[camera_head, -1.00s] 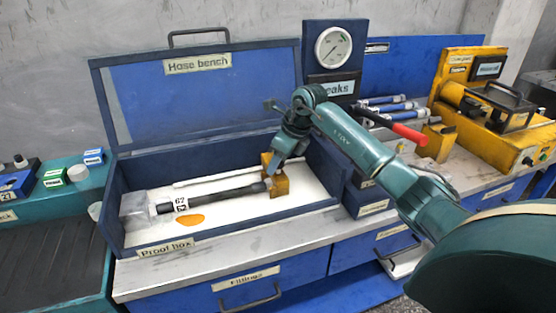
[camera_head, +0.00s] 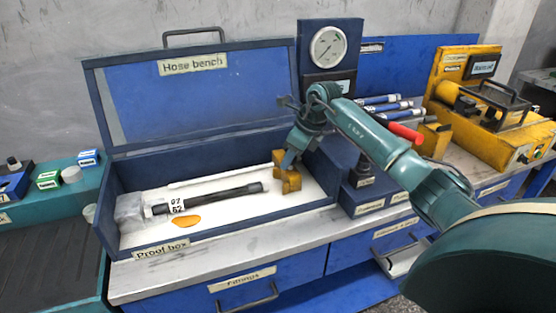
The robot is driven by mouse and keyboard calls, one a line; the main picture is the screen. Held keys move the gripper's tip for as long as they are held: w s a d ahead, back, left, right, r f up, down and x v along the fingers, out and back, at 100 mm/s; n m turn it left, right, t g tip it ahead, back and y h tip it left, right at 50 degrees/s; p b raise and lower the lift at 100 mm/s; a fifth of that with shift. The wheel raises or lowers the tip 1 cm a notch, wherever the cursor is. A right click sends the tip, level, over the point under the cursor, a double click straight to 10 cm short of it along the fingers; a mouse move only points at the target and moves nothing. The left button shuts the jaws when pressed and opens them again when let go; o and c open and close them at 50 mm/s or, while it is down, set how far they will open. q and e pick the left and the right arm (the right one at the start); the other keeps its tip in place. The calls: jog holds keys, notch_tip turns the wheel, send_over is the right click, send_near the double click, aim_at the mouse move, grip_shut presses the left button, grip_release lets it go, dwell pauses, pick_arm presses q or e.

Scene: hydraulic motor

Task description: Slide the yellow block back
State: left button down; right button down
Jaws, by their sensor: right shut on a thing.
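The yellow block (camera_head: 288,181) stands on the white floor of the open blue proof box (camera_head: 235,221), near its right end. My right gripper (camera_head: 290,165) comes down from above and is shut on the block; its fingertips are partly hidden against it. A black hose (camera_head: 225,193) with a white number tag (camera_head: 177,201) lies in the box. Its left end is at a grey clear block (camera_head: 131,212). A gap of white floor lies between the hose's right end and the yellow block. My left gripper is not in view.
The box lid (camera_head: 195,97) stands open behind. An orange patch (camera_head: 187,222) lies in front of the hose. A pressure gauge (camera_head: 328,47) stands behind my right arm, with a red-handled tool (camera_head: 404,132) and a yellow machine (camera_head: 490,125) to the right.

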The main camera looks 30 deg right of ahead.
jog(key=shift+d, duration=0.1)
jog(key=c, duration=1.1)
grip_release()
jog(key=shift+o, duration=0.2)
jog(key=v, duration=1.3)
jog(key=shift+r, duration=0.1)
